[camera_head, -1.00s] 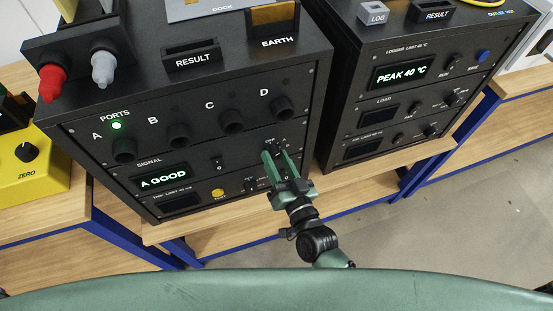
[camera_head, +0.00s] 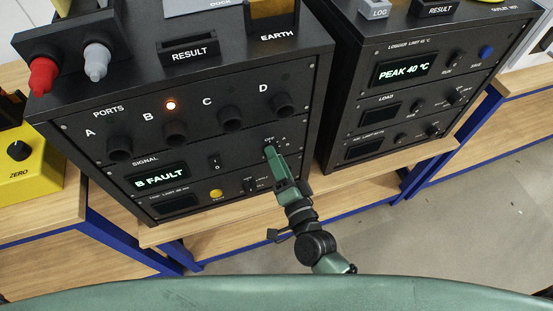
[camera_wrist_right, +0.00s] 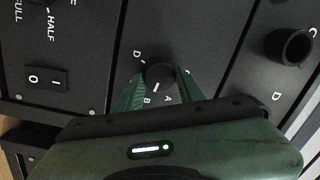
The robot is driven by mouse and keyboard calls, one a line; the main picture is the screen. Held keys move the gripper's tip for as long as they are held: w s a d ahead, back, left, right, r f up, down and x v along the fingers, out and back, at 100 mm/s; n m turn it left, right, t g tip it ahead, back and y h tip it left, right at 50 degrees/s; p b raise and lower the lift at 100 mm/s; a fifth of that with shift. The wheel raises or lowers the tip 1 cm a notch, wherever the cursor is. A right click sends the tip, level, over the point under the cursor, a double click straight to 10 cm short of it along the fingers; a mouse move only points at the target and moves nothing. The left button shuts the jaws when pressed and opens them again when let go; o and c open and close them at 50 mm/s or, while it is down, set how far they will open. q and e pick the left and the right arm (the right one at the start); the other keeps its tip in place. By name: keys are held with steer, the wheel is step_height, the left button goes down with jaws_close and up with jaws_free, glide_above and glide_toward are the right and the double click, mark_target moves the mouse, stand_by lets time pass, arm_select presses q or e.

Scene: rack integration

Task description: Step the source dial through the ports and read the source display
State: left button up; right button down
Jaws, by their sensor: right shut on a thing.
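The source dial (camera_wrist_right: 158,76) is a small round black knob with a white pointer line and letters around it. In the right wrist view its line points towards B. My right gripper (camera_head: 271,150) has a finger on each side of the knob and is shut on it; in the head view the fingers mostly hide the dial. The signal display (camera_head: 161,180) reads "B FAULT" in pale green. An amber lamp (camera_head: 170,105) glows above port B (camera_head: 174,134). The lamp at port A (camera_head: 120,149) is dark. My left gripper is not in view.
A white-marked rocker switch (camera_wrist_right: 45,78) and a yellow button (camera_head: 216,194) sit near the dial. Round sockets for ports C (camera_head: 230,118) and D (camera_head: 284,104) protrude above it. A logger unit (camera_head: 340,85) reading "PEAK 40 °C" stands to the right.

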stand_by(0.5)
steer(key=c, duration=0.9)
jaws_free()
steer(key=b+v, duration=0.1)
steer(key=v, duration=0.6)
steer(key=shift+s+d, duration=0.15)
steer(key=shift+s, duration=0.25)
